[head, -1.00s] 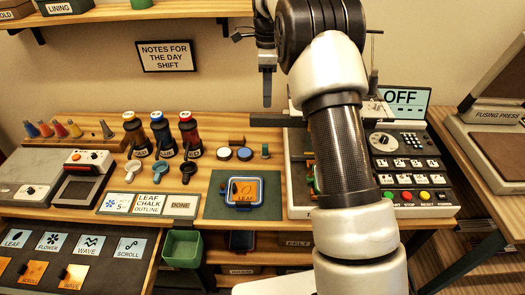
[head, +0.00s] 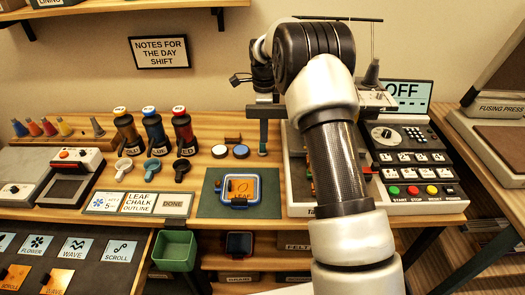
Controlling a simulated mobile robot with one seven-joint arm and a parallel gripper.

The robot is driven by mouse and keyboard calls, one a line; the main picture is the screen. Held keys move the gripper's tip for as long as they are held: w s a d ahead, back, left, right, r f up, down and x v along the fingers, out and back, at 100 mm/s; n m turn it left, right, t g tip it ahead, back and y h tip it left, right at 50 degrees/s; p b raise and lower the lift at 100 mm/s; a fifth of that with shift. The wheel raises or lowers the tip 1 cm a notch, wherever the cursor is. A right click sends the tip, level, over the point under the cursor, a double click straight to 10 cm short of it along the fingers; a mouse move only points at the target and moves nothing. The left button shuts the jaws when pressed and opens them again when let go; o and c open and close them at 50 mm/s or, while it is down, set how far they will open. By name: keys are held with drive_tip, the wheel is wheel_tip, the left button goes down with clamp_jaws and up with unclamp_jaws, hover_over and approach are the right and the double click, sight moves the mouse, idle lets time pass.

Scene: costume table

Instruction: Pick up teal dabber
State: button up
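A small upright teal piece, apparently the teal dabber (head: 263,151), stands on the wooden table right of a white disc and a blue disc. My gripper (head: 263,138) points down directly over it in the head view. The fingers overlap its upper part, and only its lower end shows clearly. The gripper is seen side-on, so I cannot tell whether the fingers are open or closed around it, or whether they touch it.
The white disc (head: 220,151) and blue disc (head: 241,151) lie close left of the gripper. Bottles (head: 154,133) stand farther left. A blue-framed tray (head: 238,190) on a green mat is in front. The control machine (head: 405,160) is to the right, partly behind my arm.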

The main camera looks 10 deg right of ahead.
sight(263, 148)
drive_tip(key=shift+w+a+f+b, duration=0.1)
drive_tip(key=shift+f+b, duration=0.15)
drive_tip(key=shift+f, duration=1.3)
drive_tip(key=shift+w+a+f+b, duration=0.1)
drive_tip(key=shift+f+b, duration=0.1)
drive_tip(key=shift+f, duration=1.3)
drive_tip(key=shift+s, duration=0.1)
drive_tip(key=shift+c, duration=0.4)
clamp_jaws()
